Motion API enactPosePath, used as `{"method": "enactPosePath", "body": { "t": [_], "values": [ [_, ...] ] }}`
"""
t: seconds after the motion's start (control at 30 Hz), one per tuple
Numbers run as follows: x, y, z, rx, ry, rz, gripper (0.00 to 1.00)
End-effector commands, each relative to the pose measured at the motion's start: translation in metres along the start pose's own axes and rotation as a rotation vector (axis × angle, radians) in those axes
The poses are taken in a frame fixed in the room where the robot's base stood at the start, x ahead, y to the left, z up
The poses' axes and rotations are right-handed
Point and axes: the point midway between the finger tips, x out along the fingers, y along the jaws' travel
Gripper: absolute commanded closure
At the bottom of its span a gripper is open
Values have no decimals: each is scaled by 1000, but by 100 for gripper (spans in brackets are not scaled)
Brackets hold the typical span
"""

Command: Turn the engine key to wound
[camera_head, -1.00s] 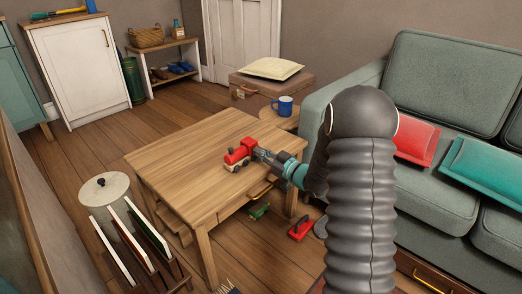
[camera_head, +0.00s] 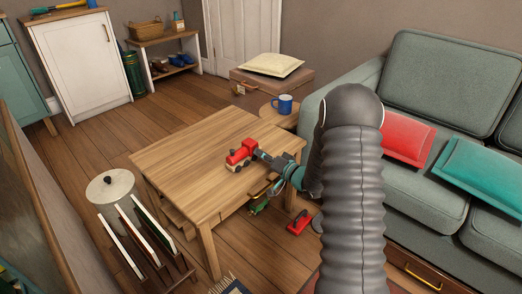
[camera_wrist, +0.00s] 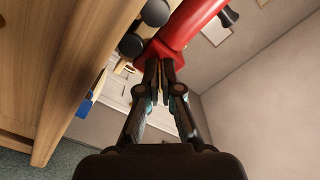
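The toy engine (camera_head: 240,155) is red with a pale wooden base and dark wheels, and stands on the wooden table (camera_head: 185,180) near its far right part. My gripper (camera_head: 261,156) reaches in from the right to the engine's end. In the wrist view the red engine (camera_wrist: 190,22) fills the top, with my gripper (camera_wrist: 160,68) right against its end. The two fingers are nearly together, with a thin brass-coloured strip between them that looks like the engine key (camera_wrist: 160,74). Most of the key is hidden by the fingers, so its turn angle cannot be told.
A blue mug (camera_head: 284,103) stands on a small round side table behind. The green sofa (camera_head: 440,200) with red and teal cushions is at the right. A rack of boards (camera_head: 130,240) stands front left. The table top left of the engine is clear.

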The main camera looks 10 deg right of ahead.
Motion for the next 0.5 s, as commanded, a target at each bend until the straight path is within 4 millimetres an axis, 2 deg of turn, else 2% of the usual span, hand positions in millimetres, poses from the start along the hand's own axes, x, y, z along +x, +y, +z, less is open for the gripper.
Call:
{"method": "enactPosePath", "body": {
  "t": [0.5],
  "values": [
    [0,-2,-1,472,-2,2,100]
  ]
}}
